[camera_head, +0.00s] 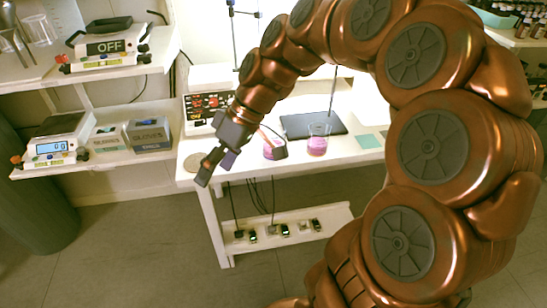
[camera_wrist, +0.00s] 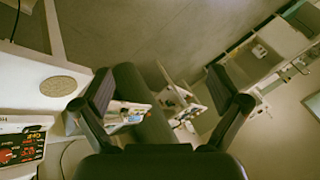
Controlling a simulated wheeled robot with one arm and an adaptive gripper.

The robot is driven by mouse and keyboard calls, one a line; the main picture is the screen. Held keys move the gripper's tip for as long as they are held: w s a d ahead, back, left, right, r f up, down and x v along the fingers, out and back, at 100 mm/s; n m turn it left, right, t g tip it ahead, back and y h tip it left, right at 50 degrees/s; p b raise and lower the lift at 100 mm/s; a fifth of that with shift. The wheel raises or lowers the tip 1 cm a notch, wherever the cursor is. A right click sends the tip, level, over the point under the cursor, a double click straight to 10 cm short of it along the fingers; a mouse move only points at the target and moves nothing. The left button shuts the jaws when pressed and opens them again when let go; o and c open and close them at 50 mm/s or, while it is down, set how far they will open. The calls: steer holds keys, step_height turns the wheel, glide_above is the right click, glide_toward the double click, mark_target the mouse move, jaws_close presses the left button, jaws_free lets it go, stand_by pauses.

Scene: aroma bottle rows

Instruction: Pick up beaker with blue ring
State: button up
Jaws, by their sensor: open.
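No blue ring can be made out on any beaker. One beaker with pink contents (camera_head: 318,140) stands upright on the white table. A clear glass beaker (camera_head: 40,30) stands on the upper left shelf. My gripper (camera_head: 215,168) is over the table's front left corner, tilted down and left. In the wrist view my gripper (camera_wrist: 158,95) is open, with nothing between its fingers and no beaker in sight.
A dark flat plate (camera_head: 313,125) with a stand rod and a control box (camera_head: 205,108) are on the white table (camera_head: 352,155). A round disc (camera_head: 196,161) lies near its left edge. Scales and glove boxes (camera_head: 150,135) fill the left shelves. The floor in front is clear.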

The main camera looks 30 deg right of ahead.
steer(key=w+d+f+n+t+y+b, duration=0.1)
steer(key=w+d+f+t+y+b, duration=0.15)
steer(key=w+d, duration=0.3)
steer(key=n+t+b, duration=0.1)
steer(key=t+b, duration=0.6)
steer(key=b, duration=0.2)
glide_toward(273, 134)
steer(key=s+a+r, duration=0.1)
steer(key=a, duration=0.2)
steer(key=shift+r+x, duration=0.15)
steer(key=shift+x, duration=1.75)
steer(key=shift+r+x, duration=0.1)
steer(key=shift+x, duration=1.8)
steer(key=shift+a, duration=0.1)
steer(key=shift+c, duration=0.4)
steer(key=c, duration=1.3)
